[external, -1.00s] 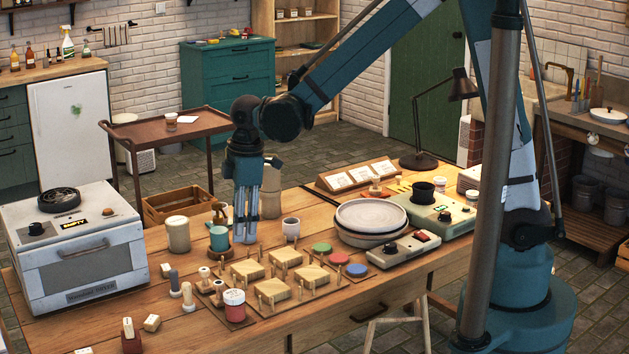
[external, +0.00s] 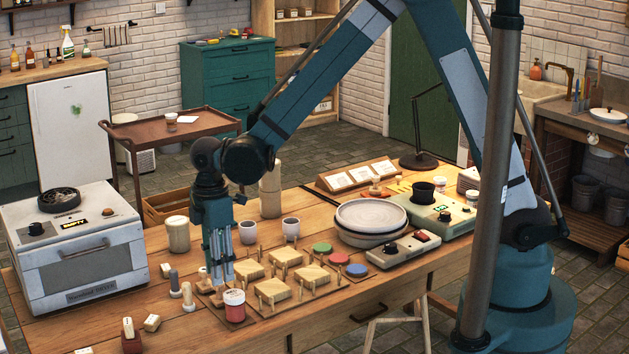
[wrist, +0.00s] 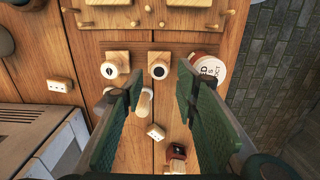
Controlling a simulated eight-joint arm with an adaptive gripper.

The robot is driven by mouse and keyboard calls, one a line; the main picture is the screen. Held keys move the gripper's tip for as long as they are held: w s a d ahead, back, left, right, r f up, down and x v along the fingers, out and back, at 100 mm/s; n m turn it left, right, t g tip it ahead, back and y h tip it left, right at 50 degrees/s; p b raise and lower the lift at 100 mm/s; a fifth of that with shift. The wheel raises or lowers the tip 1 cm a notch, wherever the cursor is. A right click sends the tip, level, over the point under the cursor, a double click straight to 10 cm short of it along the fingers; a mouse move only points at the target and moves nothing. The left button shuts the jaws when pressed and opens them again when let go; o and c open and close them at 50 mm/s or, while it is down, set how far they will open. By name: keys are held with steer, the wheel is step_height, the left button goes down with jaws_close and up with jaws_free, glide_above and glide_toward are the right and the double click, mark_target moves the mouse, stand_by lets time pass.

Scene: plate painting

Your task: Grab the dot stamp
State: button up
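The dot stamp (wrist: 158,68) shows in the wrist view as a pale wooden piece with a round black dot on its top. It stands between the fingers of my gripper (wrist: 160,100), a little beyond their tips. A similar stamp (wrist: 110,69) with a different dark mark stands to its left. In the external view my gripper (external: 218,283) points straight down over the small stamp board, behind a red-labelled jar (external: 233,305). It is open and empty. The dot stamp is mostly hidden by the fingers and jar there.
The jar (wrist: 207,70) stands close to the right finger. Two knobbed pegs (external: 175,281) stand left of the board. Small dotted blocks (wrist: 155,131) and a red-dark piece (wrist: 177,153) lie nearby. A peg board (external: 283,272) is at right, and a white oven (external: 78,255) at left.

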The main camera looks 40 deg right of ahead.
mark_target(220, 297)
steer(key=shift+f, duration=0.1)
steer(key=shift+f, duration=1.2)
steer(key=shift+f, duration=0.1)
steer(key=shift+w+d+f+b, duration=0.1)
steer(key=shift+f+b, duration=0.75)
steer(key=shift+f, duration=1.65)
steer(key=shift+c, duration=0.3)
steer(key=c, duration=0.4)
